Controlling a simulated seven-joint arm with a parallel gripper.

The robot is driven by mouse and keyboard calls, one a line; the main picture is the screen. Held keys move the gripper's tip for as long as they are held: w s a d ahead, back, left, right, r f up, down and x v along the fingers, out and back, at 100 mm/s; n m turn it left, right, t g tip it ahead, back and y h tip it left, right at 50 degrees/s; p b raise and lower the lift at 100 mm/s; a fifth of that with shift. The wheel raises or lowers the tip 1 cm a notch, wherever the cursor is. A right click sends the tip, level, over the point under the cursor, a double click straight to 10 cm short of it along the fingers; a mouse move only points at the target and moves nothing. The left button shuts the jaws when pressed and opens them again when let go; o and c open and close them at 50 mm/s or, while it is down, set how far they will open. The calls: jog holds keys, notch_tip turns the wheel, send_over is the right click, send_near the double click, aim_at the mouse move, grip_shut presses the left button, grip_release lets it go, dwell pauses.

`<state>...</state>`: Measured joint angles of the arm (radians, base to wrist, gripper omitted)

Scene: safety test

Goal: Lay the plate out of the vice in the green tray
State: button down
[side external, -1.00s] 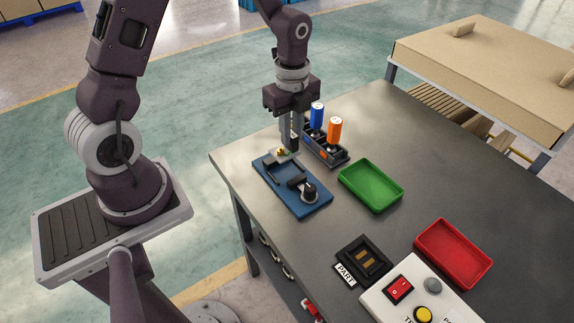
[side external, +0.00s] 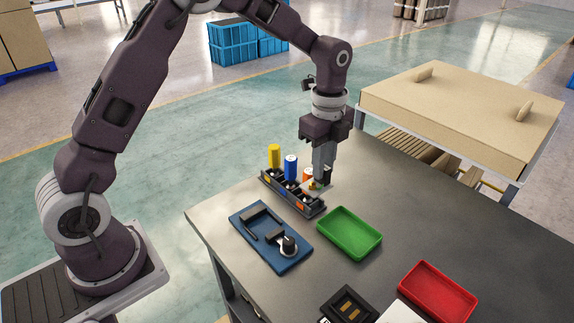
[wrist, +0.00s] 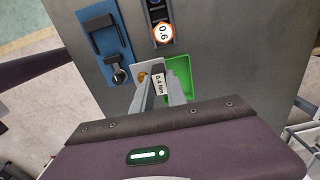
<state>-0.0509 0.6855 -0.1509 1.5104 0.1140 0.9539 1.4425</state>
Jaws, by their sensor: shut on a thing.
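My gripper (side external: 324,176) is shut on a small pale plate (side external: 316,187) with a brass-coloured piece on it. The plate also shows in the wrist view (wrist: 146,70), between the vice and the green tray. The vice (side external: 270,237), on a blue base with dark jaws and a round knob, stands empty on the table. The green tray (side external: 349,234) is empty and lies right of the vice, nearer the camera than my gripper. In the wrist view my fingers hide part of the green tray (wrist: 182,72).
A black rack (side external: 280,193) with yellow, blue and orange upright cylinders stands behind the vice, close to my gripper. An empty red tray (side external: 437,292) lies at right. A black holder (side external: 348,306) is at the front edge of view. The table's right side is clear.

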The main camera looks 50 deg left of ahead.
jog(key=w+d, duration=0.4)
jog(key=d, duration=0.4)
jog(key=shift+w+f, duration=0.15)
jog(key=shift+f, duration=2.55)
jog(key=shift+w+f, duration=0.15)
jog(key=shift+f, duration=2.55)
jog(key=shift+f, duration=0.9)
jog(key=c, duration=1.3)
grip_release()
jog(key=shift+o, duration=0.2)
notch_tip(320, 180, up, 7)
